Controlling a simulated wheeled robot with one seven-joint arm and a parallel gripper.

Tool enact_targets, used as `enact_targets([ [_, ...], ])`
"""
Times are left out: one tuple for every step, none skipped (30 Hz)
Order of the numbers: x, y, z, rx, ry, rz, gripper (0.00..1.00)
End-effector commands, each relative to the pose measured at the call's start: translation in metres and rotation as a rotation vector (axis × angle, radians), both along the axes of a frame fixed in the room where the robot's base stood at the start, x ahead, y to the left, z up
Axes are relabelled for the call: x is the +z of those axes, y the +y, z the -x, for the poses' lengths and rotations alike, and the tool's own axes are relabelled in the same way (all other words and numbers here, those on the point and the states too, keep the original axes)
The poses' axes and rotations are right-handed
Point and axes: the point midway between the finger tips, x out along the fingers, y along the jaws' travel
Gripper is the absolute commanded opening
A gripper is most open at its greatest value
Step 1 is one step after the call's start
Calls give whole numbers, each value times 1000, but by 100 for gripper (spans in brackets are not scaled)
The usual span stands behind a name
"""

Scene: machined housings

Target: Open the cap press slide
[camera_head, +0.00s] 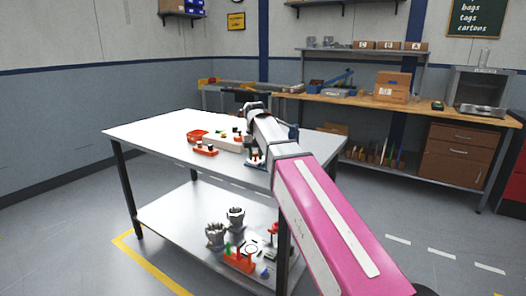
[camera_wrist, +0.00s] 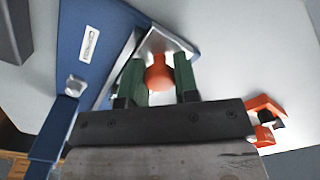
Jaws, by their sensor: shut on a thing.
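The cap press (camera_wrist: 92,45) is a blue device with a white label and a silvery metal slide part (camera_wrist: 165,38), at the upper left of the wrist view. In the head view a bit of its blue base (camera_head: 256,165) shows on the white table, mostly hidden behind my arm. An orange round knob (camera_wrist: 159,74) sits at the slide. My gripper (camera_wrist: 158,80) has its green fingers on either side of the knob and is shut on it. The contact at the fingertips is partly hidden by the gripper body.
An orange fixture (camera_wrist: 264,120) stands right of my gripper in the wrist view. The table's left part is clear. A lower shelf (camera_head: 180,215) holds grey housings.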

Motion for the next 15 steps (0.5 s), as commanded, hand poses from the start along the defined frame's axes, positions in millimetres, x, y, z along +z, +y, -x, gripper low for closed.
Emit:
enact_targets([
  [0,3,6,1,-1,-1,0],
  [0,4,7,1,-1,-1,0],
  [0,4,7,1,-1,-1,0],
  [0,5,7,0,-1,-1,0],
  [0,4,6,0,-1,-1,0],
  [0,4,6,0,-1,-1,0],
  [0,4,6,0,-1,-1,0],
  [0,4,6,0,-1,-1,0],
  [0,4,6,0,-1,-1,0],
  [0,4,6,0,-1,-1,0],
  [0,4,6,0,-1,-1,38],
  [0,4,6,0,-1,-1,51],
  [0,4,6,0,-1,-1,54],
  [0,4,6,0,-1,-1,54],
  [0,4,6,0,-1,-1,54],
])
